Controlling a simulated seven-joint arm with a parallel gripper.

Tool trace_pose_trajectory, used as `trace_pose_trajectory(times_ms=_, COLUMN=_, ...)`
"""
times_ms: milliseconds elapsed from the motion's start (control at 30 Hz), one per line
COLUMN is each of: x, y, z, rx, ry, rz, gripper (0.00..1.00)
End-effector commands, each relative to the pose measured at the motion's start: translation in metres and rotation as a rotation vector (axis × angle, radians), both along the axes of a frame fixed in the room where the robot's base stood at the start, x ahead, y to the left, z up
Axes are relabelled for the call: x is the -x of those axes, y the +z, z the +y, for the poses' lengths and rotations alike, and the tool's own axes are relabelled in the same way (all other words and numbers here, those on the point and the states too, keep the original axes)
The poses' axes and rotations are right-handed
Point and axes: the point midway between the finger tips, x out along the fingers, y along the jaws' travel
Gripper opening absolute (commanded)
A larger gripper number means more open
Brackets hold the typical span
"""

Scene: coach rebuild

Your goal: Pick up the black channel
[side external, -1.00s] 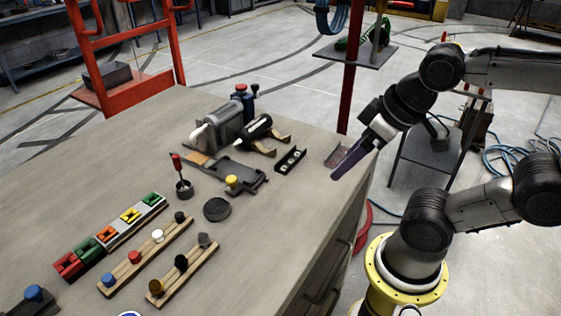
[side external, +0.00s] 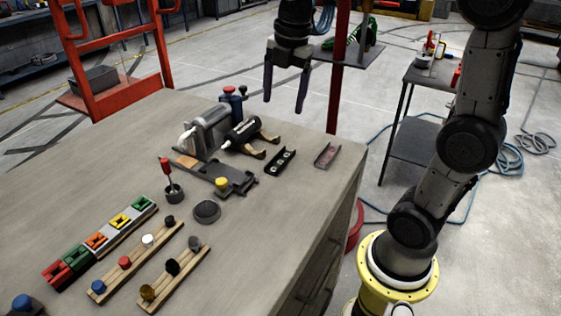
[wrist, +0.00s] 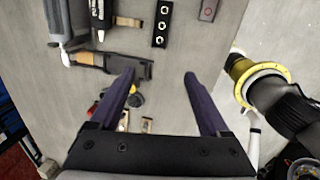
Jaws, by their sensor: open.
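The black channel (side external: 280,162) is a short dark piece with pale round spots along it, lying on the grey bench near its right edge. In the wrist view the black channel (wrist: 154,24) shows at the top, beyond my fingertips. My gripper (side external: 285,103) is open and empty, pointing down, and appears well above the bench. In the wrist view the two purple fingers of my gripper (wrist: 160,74) stand apart with bare bench between them.
A greyish channel with a reddish inside (side external: 327,155) lies right of the black one. A black cylindrical tool (side external: 242,134) and a grey machine (side external: 210,130) stand to its left. Wooden strips with coloured knobs (side external: 137,262) lie toward the front left. A red post (side external: 339,85) rises behind the bench.

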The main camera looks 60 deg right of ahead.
Motion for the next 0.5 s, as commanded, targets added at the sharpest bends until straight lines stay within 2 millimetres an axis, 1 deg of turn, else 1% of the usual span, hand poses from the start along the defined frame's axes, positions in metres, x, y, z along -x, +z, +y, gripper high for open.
trace_pose_trajectory(times_ms=33, x=-0.014, y=-0.010, z=-0.013, rx=-0.003, ry=0.007, rz=0.035, gripper=0.80)
trace_pose_trajectory(times_ms=100, x=-0.026, y=-0.022, z=-0.027, rx=-0.013, ry=-0.008, rz=0.072, gripper=0.80)
trace_pose_trajectory(times_ms=200, x=-0.036, y=-0.039, z=-0.041, rx=-0.025, ry=-0.040, rz=0.108, gripper=0.80)
trace_pose_trajectory(times_ms=333, x=-0.036, y=-0.055, z=-0.051, rx=-0.038, ry=-0.065, rz=0.145, gripper=0.80)
trace_pose_trajectory(times_ms=433, x=-0.035, y=-0.065, z=-0.053, rx=-0.041, ry=-0.072, rz=0.149, gripper=0.80)
trace_pose_trajectory(times_ms=500, x=-0.034, y=-0.076, z=-0.052, rx=-0.041, ry=-0.072, rz=0.150, gripper=0.80)
